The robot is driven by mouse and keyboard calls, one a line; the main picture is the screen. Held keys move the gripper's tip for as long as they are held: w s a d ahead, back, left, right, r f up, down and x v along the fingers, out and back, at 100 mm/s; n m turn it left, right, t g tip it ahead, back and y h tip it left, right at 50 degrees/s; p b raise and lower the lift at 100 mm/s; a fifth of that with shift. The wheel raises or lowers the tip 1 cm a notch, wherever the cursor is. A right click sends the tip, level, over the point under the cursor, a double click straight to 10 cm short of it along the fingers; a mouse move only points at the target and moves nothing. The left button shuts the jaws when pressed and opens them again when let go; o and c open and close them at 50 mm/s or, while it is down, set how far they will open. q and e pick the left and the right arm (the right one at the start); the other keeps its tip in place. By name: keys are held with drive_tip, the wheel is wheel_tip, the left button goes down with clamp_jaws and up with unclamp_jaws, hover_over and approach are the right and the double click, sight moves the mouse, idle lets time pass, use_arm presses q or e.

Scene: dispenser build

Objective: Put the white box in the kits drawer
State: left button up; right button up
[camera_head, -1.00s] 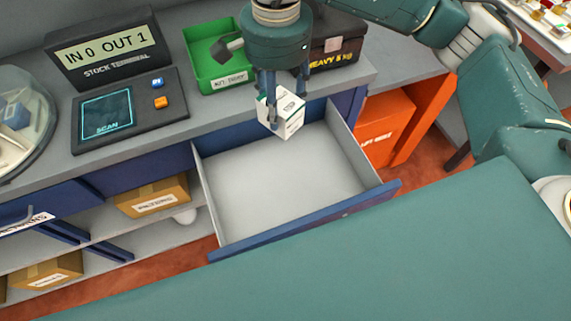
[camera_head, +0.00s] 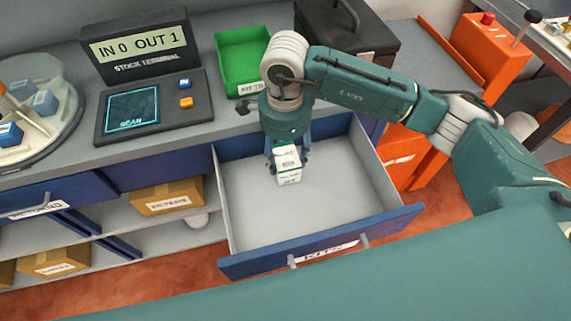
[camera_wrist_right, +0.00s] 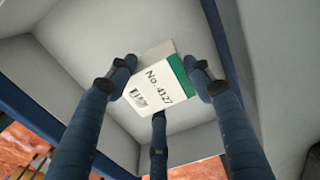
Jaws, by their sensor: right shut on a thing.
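The white box (camera_head: 288,166), with a green edge and printed labels, is in my right gripper (camera_head: 287,156) in the head view. The right gripper is shut on it and points down over the back part of the open kits drawer (camera_head: 330,215). In the right wrist view the box (camera_wrist_right: 155,85) shows the print "No. 4127" between my gripper's fingers (camera_wrist_right: 158,88), with the drawer's pale inside (camera_wrist_right: 70,60) around it. Whether the box touches the drawer floor I cannot tell. The drawer is otherwise empty. My left gripper does not show.
A stock terminal (camera_head: 150,105) reading "IN 0 OUT 1" and a green bin (camera_head: 243,55) stand on the counter. A black case (camera_head: 350,30) sits behind my arm. An orange cabinet (camera_head: 403,155) is right of the drawer. Cardboard boxes (camera_head: 167,196) lie on the lower shelves.

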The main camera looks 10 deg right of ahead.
drive_tip(key=shift+f, duration=0.65)
wheel_tip(320, 180, down, 4)
drive_tip(key=shift+p, duration=0.3)
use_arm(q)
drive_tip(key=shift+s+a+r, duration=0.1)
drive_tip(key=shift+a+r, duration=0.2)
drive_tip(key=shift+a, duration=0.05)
use_arm(e)
drive_tip(key=shift+f, duration=0.2)
drive_tip(key=o, duration=1.5)
drive_tip(key=shift+c, duration=0.2)
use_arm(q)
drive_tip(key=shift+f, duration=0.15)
